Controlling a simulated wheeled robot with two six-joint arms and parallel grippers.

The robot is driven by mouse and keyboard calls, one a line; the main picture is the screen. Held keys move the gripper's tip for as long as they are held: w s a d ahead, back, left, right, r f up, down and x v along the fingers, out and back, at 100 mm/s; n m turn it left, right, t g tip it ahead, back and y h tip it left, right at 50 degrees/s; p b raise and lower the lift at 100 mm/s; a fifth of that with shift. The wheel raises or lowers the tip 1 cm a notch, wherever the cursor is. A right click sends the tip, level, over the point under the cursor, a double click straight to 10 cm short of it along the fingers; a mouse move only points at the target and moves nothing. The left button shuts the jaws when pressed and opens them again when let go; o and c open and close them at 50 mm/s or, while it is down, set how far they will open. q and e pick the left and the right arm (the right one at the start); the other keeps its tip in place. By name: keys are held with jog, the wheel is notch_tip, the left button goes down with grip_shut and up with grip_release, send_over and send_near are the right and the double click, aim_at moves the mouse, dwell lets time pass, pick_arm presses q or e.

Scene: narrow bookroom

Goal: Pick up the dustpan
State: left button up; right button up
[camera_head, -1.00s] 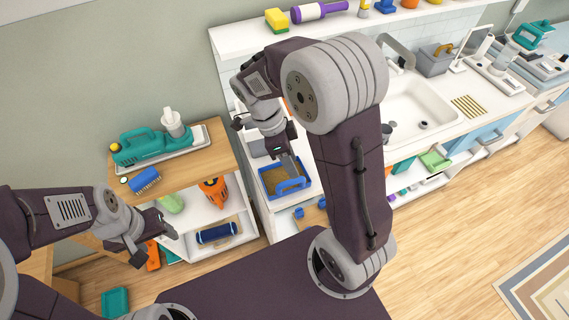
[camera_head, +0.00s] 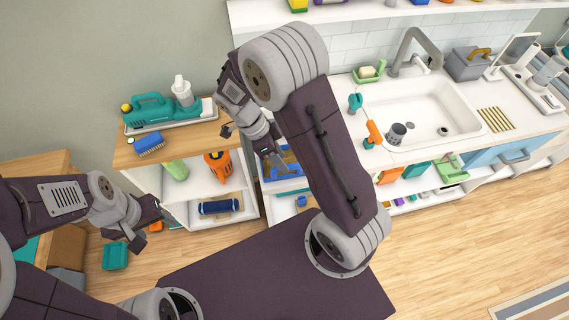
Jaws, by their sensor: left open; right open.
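I cannot tell for certain which thing is the dustpan. A blue pan-like tray (camera_head: 292,170) with a blue handle sits in the open unit at centre, partly hidden by my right arm. A green handled piece (camera_head: 450,168) on the low shelf under the sink and a teal piece (camera_head: 115,256) on the floor at left also look possible. My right gripper (camera_head: 276,160) is open and appears above or in front of the blue tray; any contact is unclear. My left gripper (camera_head: 153,229) is open and empty, beside the wooden-topped shelf, up and right of the teal floor piece.
The wooden-topped shelf (camera_head: 205,140) holds a teal machine (camera_head: 150,110), a blue brush (camera_head: 150,143), an orange tool (camera_head: 218,163) and a dark blue roll (camera_head: 220,206). The sink (camera_head: 430,105) is at right.

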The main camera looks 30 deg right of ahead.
jog(key=x, duration=0.4)
jog(key=shift+s+f, duration=0.1)
jog(key=shift+f, duration=0.25)
jog(key=shift+a, duration=0.1)
grip_shut()
dwell(0.9)
